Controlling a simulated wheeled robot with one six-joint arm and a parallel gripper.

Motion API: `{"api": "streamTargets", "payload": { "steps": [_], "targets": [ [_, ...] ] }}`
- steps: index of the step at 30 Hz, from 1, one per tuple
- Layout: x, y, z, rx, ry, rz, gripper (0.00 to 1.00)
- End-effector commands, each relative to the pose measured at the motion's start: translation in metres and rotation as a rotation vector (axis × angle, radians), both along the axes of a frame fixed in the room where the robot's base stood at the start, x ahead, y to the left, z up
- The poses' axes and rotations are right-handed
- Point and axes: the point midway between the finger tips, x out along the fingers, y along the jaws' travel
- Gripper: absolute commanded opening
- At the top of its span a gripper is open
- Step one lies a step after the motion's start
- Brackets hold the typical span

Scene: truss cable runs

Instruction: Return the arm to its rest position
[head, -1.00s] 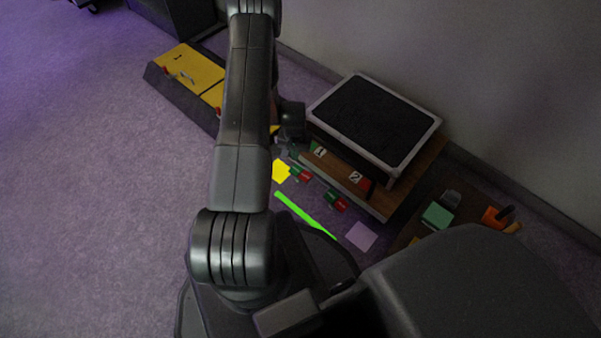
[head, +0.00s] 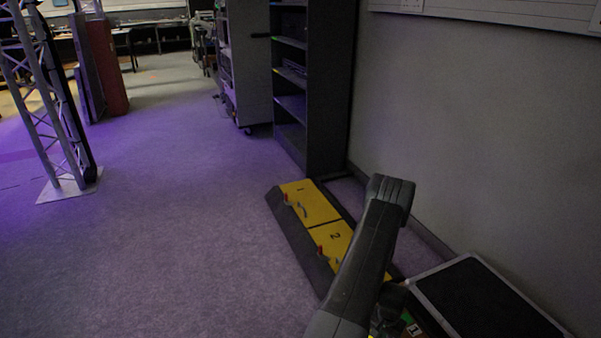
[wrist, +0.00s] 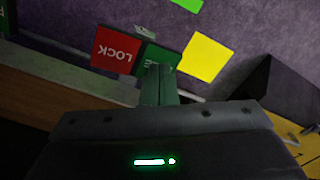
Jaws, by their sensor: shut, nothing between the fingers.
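My arm (head: 365,258) rises from the bottom edge of the head view, right of centre, and bends at a dark joint near the wall. My gripper (wrist: 159,72) shows in the wrist view with its fingers together and nothing between them. In the head view the gripper's fingers are hidden or too dark to make out.
A low case with yellow panels (head: 309,203) lies by the wall, beside a dark shelf unit (head: 318,90). A black-topped, grey-rimmed box (head: 485,305) stands at lower right. A yellow square (wrist: 207,57) lies on the floor. A truss tower (head: 45,115) stands far left. Open carpet (head: 170,230) fills the left.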

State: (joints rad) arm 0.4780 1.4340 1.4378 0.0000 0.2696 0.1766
Motion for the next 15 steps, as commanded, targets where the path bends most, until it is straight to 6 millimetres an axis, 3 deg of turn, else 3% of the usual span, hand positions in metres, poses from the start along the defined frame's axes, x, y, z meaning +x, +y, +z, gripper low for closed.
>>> {"api": "streamTargets", "payload": {
  "steps": [8, 15],
  "targets": [
    [0.000, 0.000, 0.002, 0.000, 0.000, 0.000, 0.00],
    [0.000, 0.000, 0.023, -0.001, -0.001, 0.000, 0.00]
  ]
}}
